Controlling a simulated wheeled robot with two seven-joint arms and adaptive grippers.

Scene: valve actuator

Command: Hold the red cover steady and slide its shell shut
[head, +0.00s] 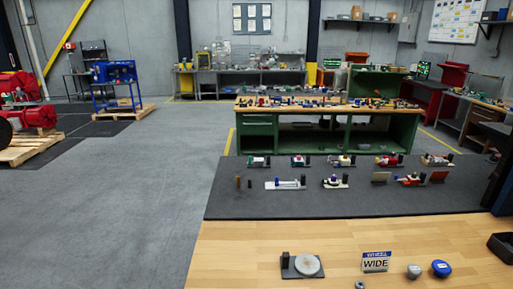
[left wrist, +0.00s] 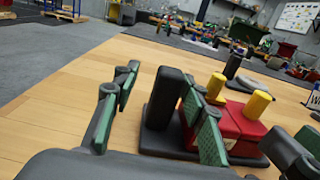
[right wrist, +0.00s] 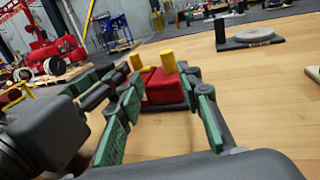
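The red cover (left wrist: 240,128) is a boxy red shell with two yellow posts on top. It sits on a dark base beside a tall black post (left wrist: 165,98) on the wooden table. My left gripper (left wrist: 160,80) is open, with the black post between or just beyond its green fingers; its right finger hides part of the red cover. In the right wrist view, my right gripper (right wrist: 163,85) is open, and the red cover (right wrist: 163,88) shows between its fingertips. I cannot tell if either touches. Neither gripper nor the cover shows in the head view.
On the table in the head view are a grey disc on a dark base (head: 308,265), a "WIDE" sign (head: 376,262), a grey knob (head: 414,271), a blue knob (head: 441,268) and a dark bin (head: 502,246). The wood left of the black post is clear.

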